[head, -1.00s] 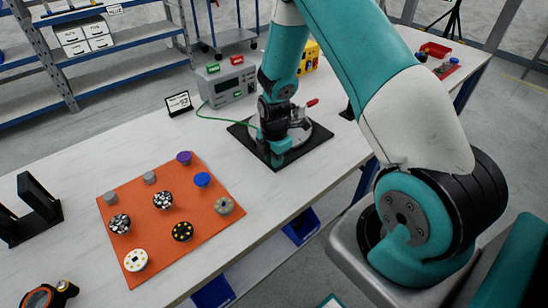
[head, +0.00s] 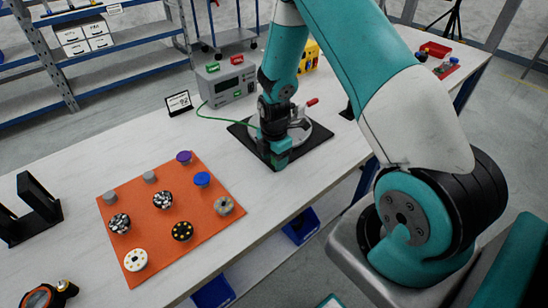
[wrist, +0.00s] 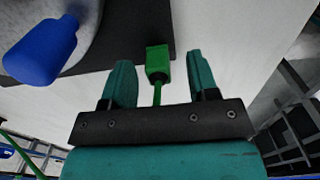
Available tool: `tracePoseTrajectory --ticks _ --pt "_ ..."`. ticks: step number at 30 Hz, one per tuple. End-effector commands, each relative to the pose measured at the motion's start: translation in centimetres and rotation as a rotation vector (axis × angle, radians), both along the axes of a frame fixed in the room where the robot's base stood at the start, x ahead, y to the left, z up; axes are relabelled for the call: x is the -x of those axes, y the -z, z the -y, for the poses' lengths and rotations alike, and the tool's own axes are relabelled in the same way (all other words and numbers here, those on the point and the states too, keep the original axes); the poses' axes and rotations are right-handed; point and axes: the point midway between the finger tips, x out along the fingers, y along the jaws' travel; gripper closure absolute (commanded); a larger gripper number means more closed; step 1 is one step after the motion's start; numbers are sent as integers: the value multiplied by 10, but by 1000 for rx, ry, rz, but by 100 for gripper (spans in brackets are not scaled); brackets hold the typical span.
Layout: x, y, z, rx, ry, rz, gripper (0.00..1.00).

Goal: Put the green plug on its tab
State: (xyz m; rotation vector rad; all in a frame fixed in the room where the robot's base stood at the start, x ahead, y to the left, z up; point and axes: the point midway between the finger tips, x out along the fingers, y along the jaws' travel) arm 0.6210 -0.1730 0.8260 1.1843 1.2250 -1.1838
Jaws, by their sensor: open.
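The green plug (wrist: 158,62) sits between the two fingers of my gripper (wrist: 158,75) in the wrist view, with a gap on each side. Its green cable runs from it toward my gripper's body. My gripper is open, low over the black base plate (head: 312,151) in the head view, where it hides the plug. A pale round part (head: 318,135) with a red lever stands on the plate. In the wrist view a rounded blue piece (wrist: 42,48) lies left of the fingers. I cannot make out which part is the plug's tab.
A grey box (head: 228,83) with a green cable (head: 222,119) stands behind the plate, beside a small sign (head: 178,103). An orange mat (head: 150,205) with several round parts lies at left. A black bracket (head: 36,210) is farther left. White table between is clear.

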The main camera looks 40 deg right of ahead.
Motion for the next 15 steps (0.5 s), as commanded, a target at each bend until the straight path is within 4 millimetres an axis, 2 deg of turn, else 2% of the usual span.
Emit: tracePoseTrajectory --ticks 10,15 --pt "0 -3 0 0 0 1 41" --pt "-2 -25 0 1 0 6 41"
